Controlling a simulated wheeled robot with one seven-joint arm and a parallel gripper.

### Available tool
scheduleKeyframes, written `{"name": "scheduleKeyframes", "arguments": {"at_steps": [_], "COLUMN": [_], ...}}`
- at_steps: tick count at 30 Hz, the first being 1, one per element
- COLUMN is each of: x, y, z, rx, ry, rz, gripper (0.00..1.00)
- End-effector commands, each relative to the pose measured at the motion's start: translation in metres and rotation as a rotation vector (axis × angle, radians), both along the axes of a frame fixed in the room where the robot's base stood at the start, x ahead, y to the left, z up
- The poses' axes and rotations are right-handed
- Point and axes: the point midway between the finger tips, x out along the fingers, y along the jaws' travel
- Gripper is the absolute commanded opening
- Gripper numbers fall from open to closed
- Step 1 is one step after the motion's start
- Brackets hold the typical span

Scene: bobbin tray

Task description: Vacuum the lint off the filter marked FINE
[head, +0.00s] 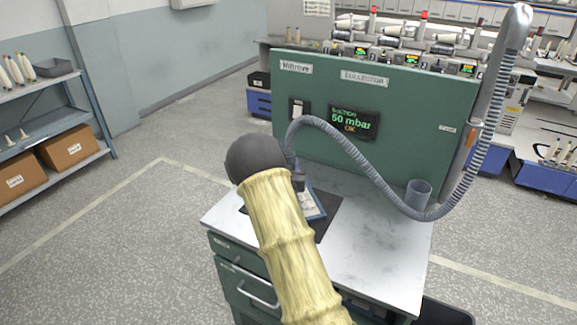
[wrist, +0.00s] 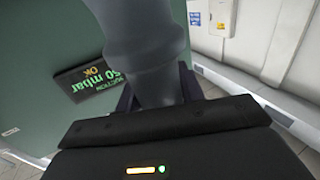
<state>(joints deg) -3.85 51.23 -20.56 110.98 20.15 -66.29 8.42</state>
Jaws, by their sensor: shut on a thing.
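The grey vacuum hose (head: 375,172) runs from the upright pipe at the right, over the bench, to a dark nozzle (head: 298,181) near my arm's end. In the wrist view my gripper (wrist: 158,90) is shut on the grey nozzle (wrist: 150,50), which stands between its two fingers. In the head view my arm hides most of the gripper. A blue-edged tray (head: 321,207) with pale contents lies on a dark mat, just below and right of the nozzle. My arm partly covers it. I cannot read a FINE mark or make out lint.
A green panel (head: 420,104) stands behind the white bench top (head: 375,262); its display (head: 352,122) reads 50 mbar OK. A grey cup (head: 418,193) stands at the bench's right. The hose sags low beside the cup. The bench's front right is clear. Shelves stand far left.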

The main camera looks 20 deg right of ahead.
Motion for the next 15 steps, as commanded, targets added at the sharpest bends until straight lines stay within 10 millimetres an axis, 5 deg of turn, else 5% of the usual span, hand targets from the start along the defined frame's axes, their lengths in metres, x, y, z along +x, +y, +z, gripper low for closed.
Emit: {"name": "scheduleKeyframes", "arguments": {"at_steps": [15], "x": [-0.012], "y": [-0.012], "z": [0.0], "rx": [0.0], "ry": [-0.001], "rz": [-0.001], "gripper": [0.12]}}
